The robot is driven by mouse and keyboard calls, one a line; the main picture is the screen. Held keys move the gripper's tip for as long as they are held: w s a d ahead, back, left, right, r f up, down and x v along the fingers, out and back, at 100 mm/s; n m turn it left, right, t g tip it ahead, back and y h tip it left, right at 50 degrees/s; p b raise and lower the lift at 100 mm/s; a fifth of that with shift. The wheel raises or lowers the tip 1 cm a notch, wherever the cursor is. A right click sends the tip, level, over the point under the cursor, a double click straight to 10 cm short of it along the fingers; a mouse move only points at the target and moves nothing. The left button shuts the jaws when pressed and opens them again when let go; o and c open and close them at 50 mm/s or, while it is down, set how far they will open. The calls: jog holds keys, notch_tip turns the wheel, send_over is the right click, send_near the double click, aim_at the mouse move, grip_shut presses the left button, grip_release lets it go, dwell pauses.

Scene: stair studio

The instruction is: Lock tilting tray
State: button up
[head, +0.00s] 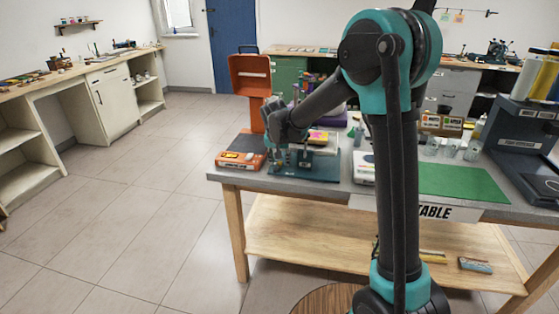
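A low teal-based fixture (318,168) stands at the table's front left and looks like the tilting tray. A small pink and yellow piece (318,137) shows on its upper part. My arm reaches over the table, and my gripper (280,157) is at the left side of this fixture. The fingers are small and dark here. I cannot tell whether they touch the fixture or are open or shut. The tray's lock and its tilt cannot be made out; my arm and wrist hide part of it.
A wooden shelf (350,235) lies below. Tiled floor is clear at left.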

jog(key=shift+c, duration=0.4)
grip_shut()
jog(key=shift+w+a+n+y, duration=0.15)
jog(key=shift+n+y, duration=0.25)
jog(key=shift+n, duration=0.6)
jog(key=shift+a+n+y, duration=0.15)
jog(key=shift+n+y, duration=0.25)
jog(key=shift+n, duration=0.6)
jog(key=shift+o, duration=0.4)
grip_release()
